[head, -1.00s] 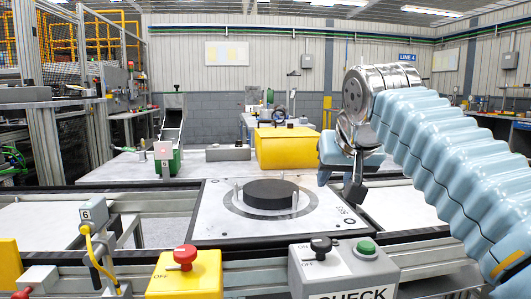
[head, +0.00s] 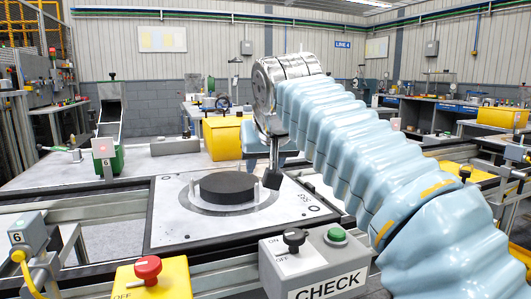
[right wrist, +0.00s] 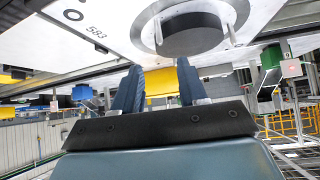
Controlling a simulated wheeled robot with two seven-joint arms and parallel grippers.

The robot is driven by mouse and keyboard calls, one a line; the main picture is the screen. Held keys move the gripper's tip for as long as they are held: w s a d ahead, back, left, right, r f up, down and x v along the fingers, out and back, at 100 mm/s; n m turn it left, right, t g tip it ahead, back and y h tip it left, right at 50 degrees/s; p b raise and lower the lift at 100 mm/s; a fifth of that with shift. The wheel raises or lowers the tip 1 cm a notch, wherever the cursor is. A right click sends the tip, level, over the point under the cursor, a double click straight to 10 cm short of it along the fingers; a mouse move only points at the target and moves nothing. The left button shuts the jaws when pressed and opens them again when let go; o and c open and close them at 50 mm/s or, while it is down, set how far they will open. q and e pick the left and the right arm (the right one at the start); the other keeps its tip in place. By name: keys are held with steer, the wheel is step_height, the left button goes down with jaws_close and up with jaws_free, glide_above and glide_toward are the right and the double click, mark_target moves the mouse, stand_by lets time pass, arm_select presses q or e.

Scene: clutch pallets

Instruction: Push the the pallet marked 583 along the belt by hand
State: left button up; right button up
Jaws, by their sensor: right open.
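The pallet marked 583 (head: 180,226) is a flat pale square plate on the belt, with a thick black disc (head: 228,187) and small upright pins at its middle. Its 583 mark is readable in the right wrist view, where the pallet (right wrist: 125,28) fills the top. My right gripper (head: 272,178) points down beside the disc, over the pallet's right side. Its fingers (right wrist: 158,88) are apart with nothing between them. I cannot tell whether a fingertip touches the pallet. My left gripper is not in view.
A grey CHECK box (head: 315,265) with a black switch and green button stands in front. Left of it is a yellow box with a red knob (head: 148,268). A yellow bin (head: 224,138) and green-based chute (head: 110,130) stand behind. Belt rails run left and right.

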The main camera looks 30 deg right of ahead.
mark_target(257, 184)
steer(key=x, duration=1)
steer(key=shift+r, duration=0.1)
jaws_close()
steer(key=shift+a, duration=0.1)
stand_by(1.0)
